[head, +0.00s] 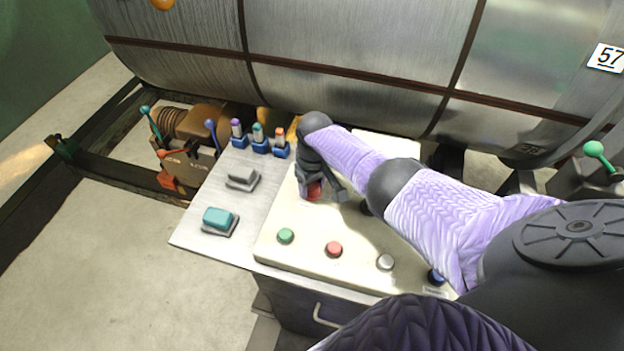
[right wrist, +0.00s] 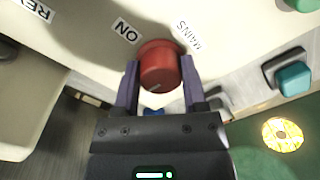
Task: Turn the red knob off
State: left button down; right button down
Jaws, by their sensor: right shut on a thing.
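The red knob (right wrist: 159,66) is a round red dial on the cream panel, between labels reading ON and MAINS in the right wrist view. In the head view a sliver of the red knob (head: 314,189) shows below my right gripper (head: 322,190). In the right wrist view my right gripper (right wrist: 159,80) has one finger on each side of the knob and is shut on it. A pale mark shows on the knob's near edge. The head view hides most of the knob behind the gripper. My left gripper is not in view.
The cream panel (head: 270,251) also carries a green button (head: 286,236), a red button (head: 333,249) and a silver button (head: 386,262). Left of it are a teal rocker (head: 218,219), a grey rocker (head: 241,176) and several small toggles. A large metal drum (head: 350,50) stands behind.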

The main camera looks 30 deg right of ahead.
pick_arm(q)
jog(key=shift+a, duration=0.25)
pick_arm(e)
jog(key=shift+w, duration=0.1)
jog(key=shift+r, duration=0.1)
jog(key=shift+c, duration=0.7)
grip_release()
jog(key=shift+r, duration=0.15)
jog(key=r+p, duration=0.5)
jog(key=r, duration=0.4)
jog(key=shift+d, duration=0.2)
jog(key=shift+r, duration=0.3)
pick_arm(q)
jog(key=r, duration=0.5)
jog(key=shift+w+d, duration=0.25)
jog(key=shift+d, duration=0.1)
pick_arm(e)
jog(key=shift+f, duration=0.1)
